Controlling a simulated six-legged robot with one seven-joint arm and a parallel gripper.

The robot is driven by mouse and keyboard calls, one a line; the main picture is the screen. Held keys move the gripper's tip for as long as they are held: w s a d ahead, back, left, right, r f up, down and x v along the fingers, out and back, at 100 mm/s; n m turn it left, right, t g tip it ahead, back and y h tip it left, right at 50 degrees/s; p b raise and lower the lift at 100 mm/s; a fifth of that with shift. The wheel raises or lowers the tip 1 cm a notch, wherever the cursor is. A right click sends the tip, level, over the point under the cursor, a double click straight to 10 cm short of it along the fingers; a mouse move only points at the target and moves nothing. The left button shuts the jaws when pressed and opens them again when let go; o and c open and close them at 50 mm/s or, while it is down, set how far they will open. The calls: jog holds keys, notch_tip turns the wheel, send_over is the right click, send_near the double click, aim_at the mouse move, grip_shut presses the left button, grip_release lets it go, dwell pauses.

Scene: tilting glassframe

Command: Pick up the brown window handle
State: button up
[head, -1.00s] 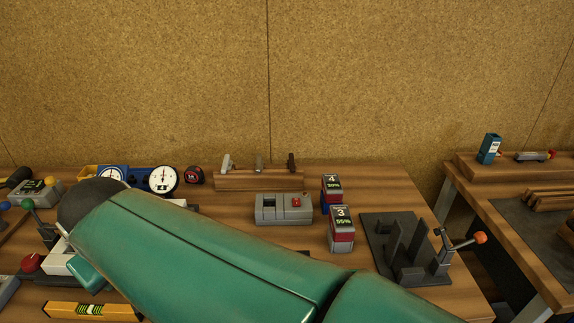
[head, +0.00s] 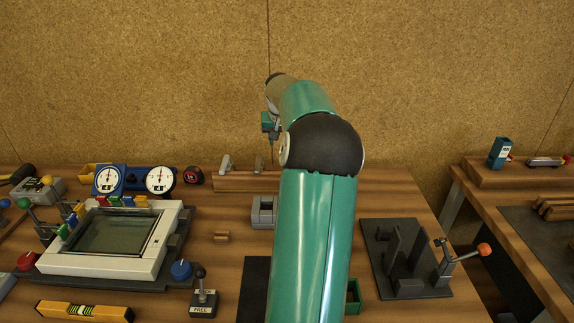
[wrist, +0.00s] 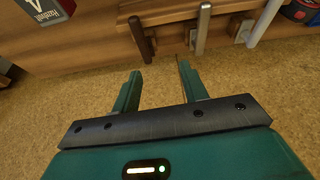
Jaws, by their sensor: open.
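The brown window handle (wrist: 141,38) is a dark upright bar in a wooden rack (wrist: 100,48), at the upper left of the wrist view. It is the leftmost of three handles there. In the head view my arm hides it. My gripper (wrist: 158,76) is open, with two green fingers apart and nothing between them. The fingertips point toward the rack and are apart from the handle. In the head view part of my gripper (head: 268,124) shows above the rack (head: 232,182), in front of the cork wall.
A pale handle (wrist: 201,30) and a silver handle (wrist: 262,22) stand in the same rack beside the brown one. A battery block (wrist: 45,8) is at the wrist view's upper left. In the head view, gauges (head: 160,180) and a tape measure (head: 193,175) lie left of the rack.

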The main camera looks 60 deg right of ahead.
jog(key=shift+m, duration=0.3)
jog(key=d+f, duration=0.1)
jog(key=f, duration=0.1)
jog(key=d+f, duration=0.2)
jog(key=f, duration=0.1)
jog(key=s+d+f, duration=0.1)
jog(key=d+f, duration=0.1)
jog(key=f, duration=0.1)
jog(key=shift+d, duration=0.1)
jog(key=shift+x, duration=3)
jog(key=shift+s, duration=0.15)
jog(key=c, duration=0.9)
grip_shut()
